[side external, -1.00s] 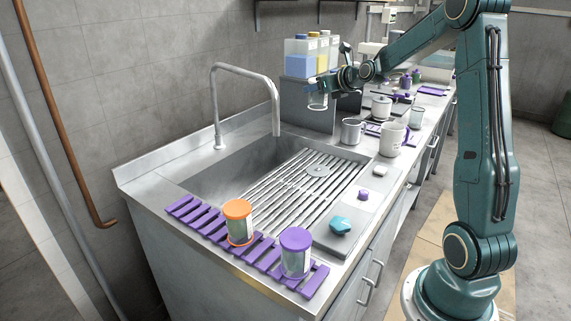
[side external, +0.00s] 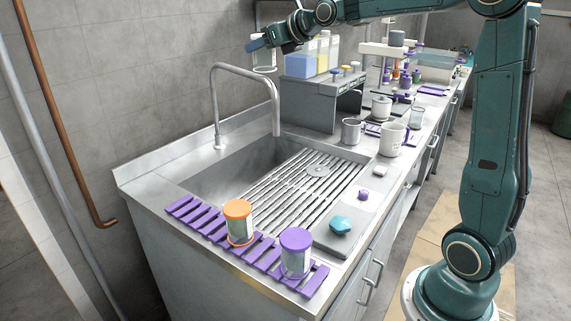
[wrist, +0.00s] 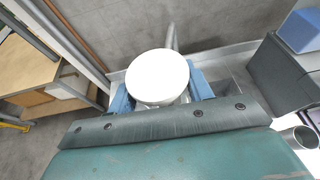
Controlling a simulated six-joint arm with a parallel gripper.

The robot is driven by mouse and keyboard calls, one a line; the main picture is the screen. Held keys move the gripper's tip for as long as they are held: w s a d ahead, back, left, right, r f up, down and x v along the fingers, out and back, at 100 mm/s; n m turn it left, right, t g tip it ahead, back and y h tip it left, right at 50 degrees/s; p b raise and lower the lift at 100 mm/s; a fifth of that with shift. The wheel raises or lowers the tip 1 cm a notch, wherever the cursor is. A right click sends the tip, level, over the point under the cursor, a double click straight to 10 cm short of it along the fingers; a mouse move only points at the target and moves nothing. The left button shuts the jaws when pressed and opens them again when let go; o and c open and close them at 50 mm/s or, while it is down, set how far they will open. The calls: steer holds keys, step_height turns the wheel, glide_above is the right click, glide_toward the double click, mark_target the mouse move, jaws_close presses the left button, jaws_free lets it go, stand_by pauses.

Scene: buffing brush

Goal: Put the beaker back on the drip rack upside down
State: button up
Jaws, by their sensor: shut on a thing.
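My gripper (side external: 262,45) is high above the back of the sink, shut around a clear beaker (side external: 265,64). In the wrist view the beaker's round white end (wrist: 157,77) faces the camera between the blue fingers. I cannot tell whether this end is its base or its mouth. The purple slatted drip rack (side external: 186,210) lies along the front edge of the counter. An orange-topped container (side external: 239,222) and a purple-topped container (side external: 296,254) stand on its middle and right parts. The left part of the rack is bare.
A tall curved tap (side external: 278,105) rises behind the sink, below the held beaker. A grey stand (side external: 309,108) with several bottles is at the back. A metal mug (side external: 351,130) and white mug (side external: 391,138) stand right of it. A blue-green object (side external: 340,225) lies near the rack.

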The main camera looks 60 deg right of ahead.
steer(key=w+a+f+n+y, duration=0.2)
steer(key=a+f+n+y, duration=0.1)
steer(key=a+f, duration=0.9)
steer(key=w+a+f+n+g+y, duration=0.1)
steer(key=a+f+y, duration=0.3)
steer(key=a+f, duration=0.8)
steer(key=shift+w+a+f+n, duration=0.2)
steer(key=shift+w+n, duration=0.3)
steer(key=shift+n, duration=0.4)
steer(key=shift+f+g, duration=0.15)
steer(key=shift+g, duration=0.15)
steer(key=shift+f, duration=2.8)
steer(key=shift+f, duration=0.55)
steer(key=o, duration=1.2)
steer(key=shift+r, duration=0.1)
